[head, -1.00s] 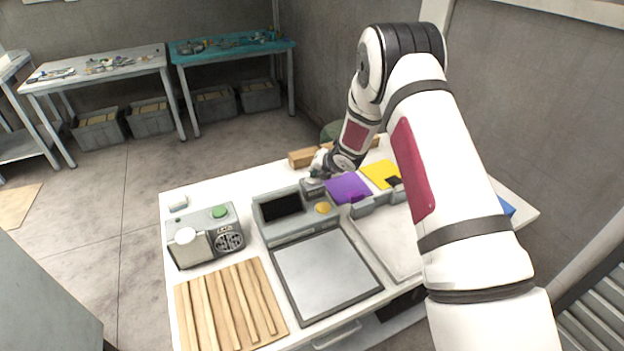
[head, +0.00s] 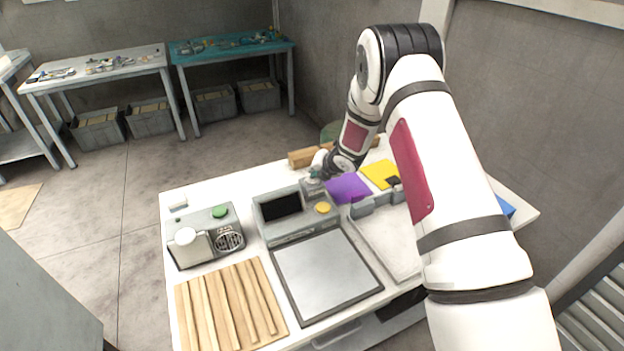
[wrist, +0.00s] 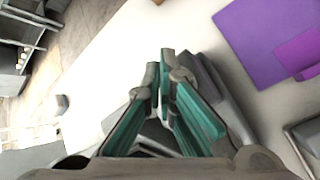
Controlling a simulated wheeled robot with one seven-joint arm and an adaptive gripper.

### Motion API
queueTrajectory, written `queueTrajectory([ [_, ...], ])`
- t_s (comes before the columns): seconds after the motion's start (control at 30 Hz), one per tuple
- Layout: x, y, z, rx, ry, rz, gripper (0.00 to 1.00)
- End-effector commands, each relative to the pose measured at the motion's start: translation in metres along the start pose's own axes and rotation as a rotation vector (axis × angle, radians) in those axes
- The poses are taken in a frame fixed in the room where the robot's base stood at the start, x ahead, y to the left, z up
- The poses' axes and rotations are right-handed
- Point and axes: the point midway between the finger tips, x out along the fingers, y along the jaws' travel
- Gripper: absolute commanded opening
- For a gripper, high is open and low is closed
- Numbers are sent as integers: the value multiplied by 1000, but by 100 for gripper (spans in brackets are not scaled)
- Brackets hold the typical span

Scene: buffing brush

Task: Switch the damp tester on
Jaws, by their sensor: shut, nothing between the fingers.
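My gripper (head: 314,178) is at the back of the white table, just above a small grey device (head: 316,192) beside the screen unit. In the wrist view its fingers (wrist: 158,72) are closed together and empty, over or against this grey device (wrist: 212,72), which they partly hide. I cannot tell whether they touch it. No readable label shows which device is the damp tester. The screen unit (head: 290,228) has a dark screen (head: 281,206) and a yellow button (head: 322,208).
A metal plate (head: 325,268) and a slatted wooden board (head: 230,305) lie in front. Purple (head: 348,187) and yellow (head: 379,174) sheets lie right of my gripper. A wooden block (head: 301,158) is behind it. My arm covers the table's right part.

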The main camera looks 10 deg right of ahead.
Motion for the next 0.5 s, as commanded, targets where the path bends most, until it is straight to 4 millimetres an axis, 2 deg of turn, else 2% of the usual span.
queueTrajectory([
  [0.5,5,-3,-4,0,1,0,0],
])
